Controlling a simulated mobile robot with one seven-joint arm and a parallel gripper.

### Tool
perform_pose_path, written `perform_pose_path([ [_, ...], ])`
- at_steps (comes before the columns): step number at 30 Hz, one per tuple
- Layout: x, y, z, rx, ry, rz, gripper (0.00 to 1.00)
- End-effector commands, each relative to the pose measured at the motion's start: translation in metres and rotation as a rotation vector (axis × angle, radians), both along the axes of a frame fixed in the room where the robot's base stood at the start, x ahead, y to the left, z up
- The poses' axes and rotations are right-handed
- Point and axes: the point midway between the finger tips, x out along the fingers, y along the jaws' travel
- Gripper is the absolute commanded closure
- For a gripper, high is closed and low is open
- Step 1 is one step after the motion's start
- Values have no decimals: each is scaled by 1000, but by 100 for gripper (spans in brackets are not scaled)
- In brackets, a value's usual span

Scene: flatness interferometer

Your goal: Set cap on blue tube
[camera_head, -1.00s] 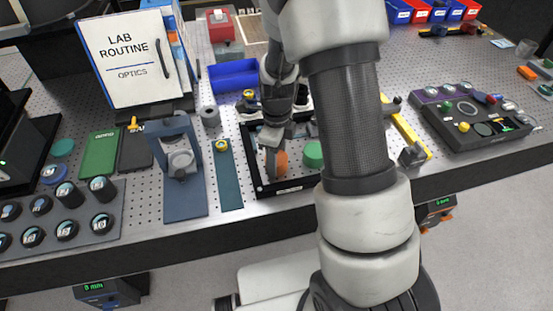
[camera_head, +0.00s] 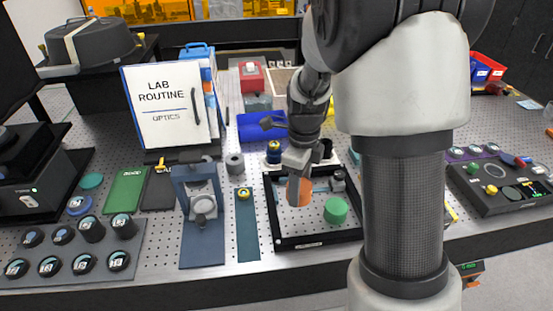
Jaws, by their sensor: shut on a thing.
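My gripper (camera_head: 297,190) points down over the left half of a black-framed tray (camera_head: 318,240). It is shut on an orange piece (camera_head: 306,187), which looks like a cap; a finger hides part of it. A round green piece (camera_head: 336,211) lies in the tray, to the right of the orange one. A short dark-blue cylinder with a yellow top (camera_head: 273,150) stands behind the tray's left corner; I cannot tell if it is the blue tube.
A blue bin (camera_head: 256,132) lies behind the tray. A blue stand (camera_head: 202,240) and a teal strip (camera_head: 248,235) lie left of it. A rack of dark round containers (camera_head: 75,262) is at far left. A control panel (camera_head: 500,185) is at right.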

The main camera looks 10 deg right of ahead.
Motion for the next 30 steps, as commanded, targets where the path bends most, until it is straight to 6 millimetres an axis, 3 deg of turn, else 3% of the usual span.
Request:
perform_pose_path([
  [17,5,1,1,0,0,18,71],
  [22,45,15,9,2,-1,173,71],
  [30,151,59,24,6,0,580,71],
])
